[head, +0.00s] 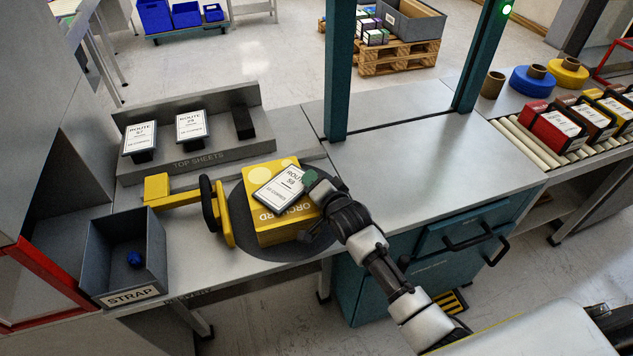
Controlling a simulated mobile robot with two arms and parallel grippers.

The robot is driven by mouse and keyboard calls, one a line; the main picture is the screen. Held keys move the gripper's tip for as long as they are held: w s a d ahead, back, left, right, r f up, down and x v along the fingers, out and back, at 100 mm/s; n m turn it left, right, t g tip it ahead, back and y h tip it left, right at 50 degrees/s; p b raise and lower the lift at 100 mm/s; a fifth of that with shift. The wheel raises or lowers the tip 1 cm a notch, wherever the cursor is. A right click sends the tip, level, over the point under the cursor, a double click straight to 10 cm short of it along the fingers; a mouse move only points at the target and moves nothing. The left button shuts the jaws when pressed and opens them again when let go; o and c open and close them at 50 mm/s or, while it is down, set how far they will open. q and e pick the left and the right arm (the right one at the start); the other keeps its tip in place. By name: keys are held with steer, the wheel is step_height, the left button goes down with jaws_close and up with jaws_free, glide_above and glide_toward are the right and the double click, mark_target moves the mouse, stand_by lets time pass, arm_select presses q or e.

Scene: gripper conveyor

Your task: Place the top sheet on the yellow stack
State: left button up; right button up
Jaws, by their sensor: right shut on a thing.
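The yellow stack (268,223), lettered ORCHARD, sits on a dark round plate (320,238) on the grey bench. A white top sheet (276,189) with a dark edge, printed ROUTE, is over the top of the stack, turned at an angle. My right gripper (308,184) comes in from the right and is shut on the sheet's right edge. I cannot tell whether the sheet touches the stack or is just above it. My left gripper is not in view.
The TOP SHEETS rack (200,162) holds two more sheets (140,138) and an empty dark holder. A yellow tool with a black handle (208,203) stands close left of the stack. A STRAP bin (125,255) is at front left. A teal post (338,75) rises behind; the bench right is clear.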

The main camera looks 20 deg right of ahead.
steer(key=shift+a+f, duration=0.3)
steer(key=shift+a, duration=0.3)
steer(key=o, duration=0.7)
steer(key=shift+d+f, duration=0.1)
steer(key=shift+d, duration=0.05)
steer(key=o, duration=0.3)
steer(key=shift+w, duration=0.1)
steer(key=shift+r, duration=0.2)
steer(key=v, duration=1)
steer(key=shift+s, duration=0.35)
steer(key=shift+d+r, duration=0.1)
